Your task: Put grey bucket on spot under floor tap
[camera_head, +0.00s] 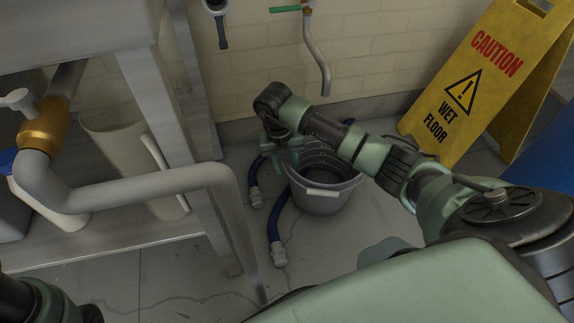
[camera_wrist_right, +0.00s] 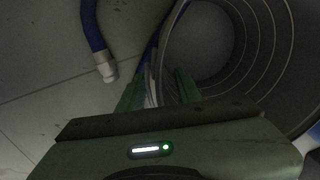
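The grey bucket (camera_head: 322,201) stands upright on the floor near the wall, with a white grip on its front; its inside and rim fill the right of the right wrist view (camera_wrist_right: 262,60). A tap with a green handle and a bent grey spout (camera_head: 318,62) hangs from the wall above and behind it. My right gripper (camera_head: 284,156) is at the bucket's left rim. In the wrist view its green fingers (camera_wrist_right: 158,92) straddle the rim; whether they press on it is unclear. Only part of my left arm shows at bottom left; its gripper is out of view.
Blue hoses (camera_head: 277,225) with pale end fittings lie left of the bucket. A yellow wet floor sign (camera_head: 480,80) stands at right. A bench (camera_head: 110,245) with a brass valve (camera_head: 44,125), grey pipe and white container (camera_head: 130,150) fills the left.

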